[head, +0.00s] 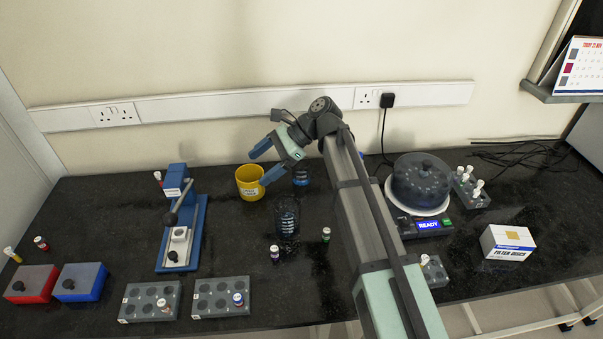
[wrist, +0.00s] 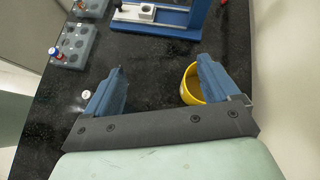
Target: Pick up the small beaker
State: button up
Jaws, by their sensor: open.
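Two clear glass vessels that look like beakers show in the head view. One glass vessel (head: 287,216) stands mid-bench, below and right of my gripper. A smaller one, with a bluish look (head: 300,176), stands farther back, just right of my gripper; I cannot tell for certain which is the small beaker. My gripper (head: 258,168) is open and empty, raised above the bench near the yellow mug (head: 246,188). In the wrist view its blue fingers (wrist: 160,68) are spread over bare bench, with the mug (wrist: 188,90) partly behind the right finger. No beaker is clear there.
A blue press (head: 181,225) stands left of the mug. Vial racks (head: 150,302), (head: 221,299) lie along the front. Small vials (head: 275,254), (head: 326,234) stand near the larger glass. A centrifuge (head: 420,195) and a filter box (head: 507,243) are at right.

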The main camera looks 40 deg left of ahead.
jog(key=w+a+r+t+h, duration=0.1)
jog(key=w+a+r+t, duration=0.1)
jog(key=w+a, duration=0.15)
jog(key=m+t+h, duration=0.5)
jog(key=m+t, duration=0.2)
jog(key=m, duration=0.3)
send_over(301, 171)
jog(key=w+a, duration=0.2)
jog(key=f, duration=0.1)
jog(key=shift+w+d+f, duration=0.1)
jog(key=shift+f, duration=3.45)
jog(key=shift+w+d+f, duration=0.1)
jog(key=shift+f, duration=3.45)
jog(key=shift+c, duration=0.4)
jog(key=c, duration=1)
